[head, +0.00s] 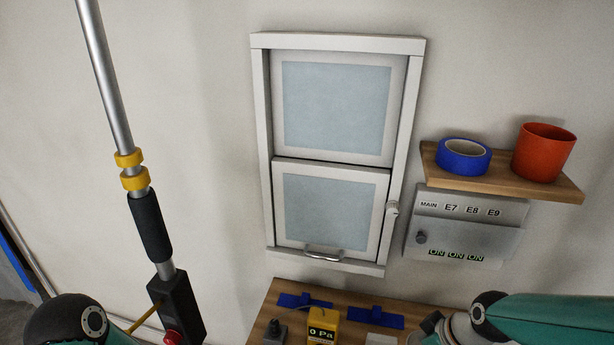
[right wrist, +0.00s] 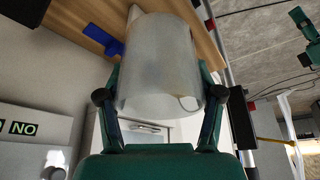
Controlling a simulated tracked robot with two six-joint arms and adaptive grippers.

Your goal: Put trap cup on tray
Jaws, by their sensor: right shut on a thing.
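In the right wrist view, my right gripper (right wrist: 160,82) is shut on a translucent, pale cup (right wrist: 155,60), with a finger on each side of it. A small ring-like mark shows near the cup's lower right edge. In the head view, my right arm comes in at the lower right, and its gripper and the cup are out of frame. My left arm shows at the lower left, without its fingers. I cannot make out a tray for certain; a pale flat piece (head: 382,340) is cut off at the bottom edge.
A wooden table (head: 262,312) carries blue pieces (head: 375,317) and a yellow gauge (head: 322,325) reading 0 Pa. A white window (head: 333,150) is above it. A wooden shelf (head: 480,180) holds blue tape (head: 463,155) and a red cup (head: 543,152). A pole (head: 106,75) stands left.

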